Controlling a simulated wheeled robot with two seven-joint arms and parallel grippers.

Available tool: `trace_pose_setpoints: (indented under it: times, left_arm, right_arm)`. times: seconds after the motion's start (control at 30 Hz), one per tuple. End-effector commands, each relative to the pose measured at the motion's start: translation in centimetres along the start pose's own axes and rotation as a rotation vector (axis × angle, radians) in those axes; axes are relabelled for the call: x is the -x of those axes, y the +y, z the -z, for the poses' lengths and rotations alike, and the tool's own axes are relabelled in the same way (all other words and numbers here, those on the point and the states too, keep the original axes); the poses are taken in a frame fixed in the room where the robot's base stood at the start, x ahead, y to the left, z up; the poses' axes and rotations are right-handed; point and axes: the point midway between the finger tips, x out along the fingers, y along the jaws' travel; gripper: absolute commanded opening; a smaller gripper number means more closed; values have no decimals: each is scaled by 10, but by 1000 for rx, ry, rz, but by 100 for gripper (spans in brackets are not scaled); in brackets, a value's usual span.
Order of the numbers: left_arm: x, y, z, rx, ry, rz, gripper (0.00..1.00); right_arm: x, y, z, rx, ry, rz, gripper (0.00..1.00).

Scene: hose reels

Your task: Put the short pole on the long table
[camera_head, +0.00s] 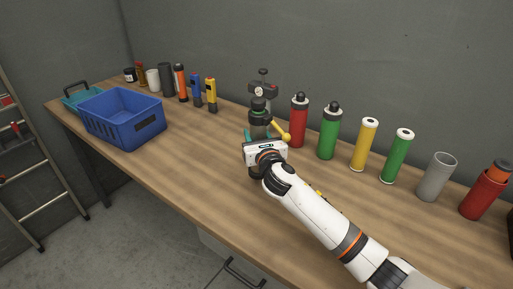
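The long table (190,185) is a wooden-topped workbench running along the grey wall. My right arm comes in from the lower right, and its white gripper (263,152) is over the middle of the table. The gripper faces away, so its fingertips are hidden and I cannot tell whether it holds anything. A dark green-grey cylinder (258,113) stands upright just beyond it, with a yellow-handled part (284,135) beside it. I cannot identify a short pole with certainty. My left gripper is not in view.
A blue crate (122,120) and a teal box (78,98) sit at the left end. Upright red (299,122), green, yellow and grey cylinders line the back right. Smaller items stand at the back left. The front middle is clear. A ladder (40,165) leans left.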

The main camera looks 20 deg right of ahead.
Motion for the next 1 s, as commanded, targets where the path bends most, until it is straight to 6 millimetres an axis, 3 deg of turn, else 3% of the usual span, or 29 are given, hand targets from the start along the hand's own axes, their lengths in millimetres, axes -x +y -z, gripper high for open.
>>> trace_pose_setpoints:
  times: [0.2,0.53,0.57,0.67,0.7,1.0]
  left_arm:
    - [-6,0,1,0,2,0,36]
    - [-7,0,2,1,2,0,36]
    - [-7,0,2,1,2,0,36]
    - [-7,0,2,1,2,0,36]
    - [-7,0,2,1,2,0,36]
    - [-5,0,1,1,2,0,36]
  right_arm:
    - [0,-1,-30,-1,-1,0,6]
    - [0,0,-34,1,1,1,6]
    - [0,0,-35,1,-1,0,42]
    - [0,0,-35,1,-1,0,59]
    - [0,0,-35,1,-1,0,62]
    - [0,0,-32,1,-1,0,62]
